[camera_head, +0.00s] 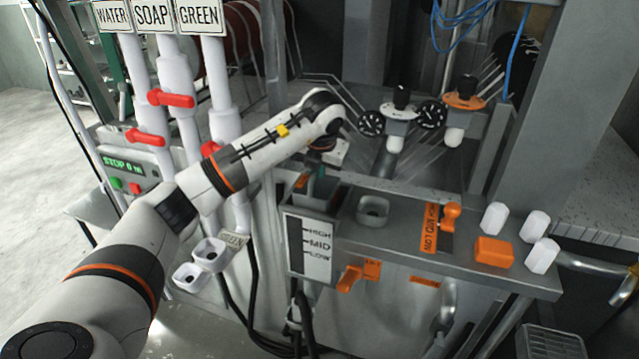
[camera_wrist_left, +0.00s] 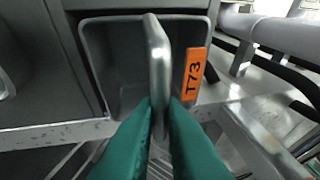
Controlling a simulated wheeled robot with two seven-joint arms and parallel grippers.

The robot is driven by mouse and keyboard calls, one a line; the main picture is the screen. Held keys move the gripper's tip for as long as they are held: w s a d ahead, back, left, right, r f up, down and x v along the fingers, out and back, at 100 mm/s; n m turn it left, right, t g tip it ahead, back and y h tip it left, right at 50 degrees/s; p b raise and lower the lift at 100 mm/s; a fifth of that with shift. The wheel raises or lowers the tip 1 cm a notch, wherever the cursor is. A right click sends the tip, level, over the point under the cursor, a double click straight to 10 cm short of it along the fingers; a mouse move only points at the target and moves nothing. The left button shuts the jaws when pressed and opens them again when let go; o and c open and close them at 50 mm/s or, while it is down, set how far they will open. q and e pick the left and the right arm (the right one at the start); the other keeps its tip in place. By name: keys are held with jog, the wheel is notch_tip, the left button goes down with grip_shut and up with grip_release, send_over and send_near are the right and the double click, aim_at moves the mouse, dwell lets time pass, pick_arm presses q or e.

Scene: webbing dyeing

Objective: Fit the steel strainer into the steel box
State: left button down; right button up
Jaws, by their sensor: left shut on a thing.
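My left gripper (camera_head: 316,186) reaches down over the open top of the steel box (camera_head: 322,203), which has a HIGH, MID, LOW scale on its front. In the left wrist view, its green fingers (camera_wrist_left: 160,108) are shut on a grey metal handle (camera_wrist_left: 158,62), which looks like part of the steel strainer. An orange T73 tag (camera_wrist_left: 193,73) is right of the handle. A rounded grey box-shaped opening (camera_wrist_left: 98,50) lies behind the handle. The strainer's body and how deep it sits cannot be told. My right gripper is not in view.
A steel counter (camera_head: 392,232) right of the box holds a square cup (camera_head: 373,210), an orange lever (camera_head: 450,215), an orange block (camera_head: 493,251) and several white knobs. White pipes with red valves (camera_head: 170,98) stand left. Dark rollers and guides are behind.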

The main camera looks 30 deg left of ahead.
aim_at(319, 183)
pick_arm(q)
jog(key=shift+f, duration=0.35)
jog(key=f, duration=0.2)
jog(key=f+p, duration=0.1)
jog(key=shift+w+d+f, duration=0.1)
jog(key=shift+w+f, duration=0.05)
jog(key=shift+w, duration=0.15)
jog(key=shift+f, duration=0.25)
jog(key=c, duration=1.9)
grip_release()
jog(key=shift+s+f, duration=0.1)
jog(key=shift+c, duration=0.2)
jog(key=o, duration=0.4)
jog(key=shift+o, duration=0.2)
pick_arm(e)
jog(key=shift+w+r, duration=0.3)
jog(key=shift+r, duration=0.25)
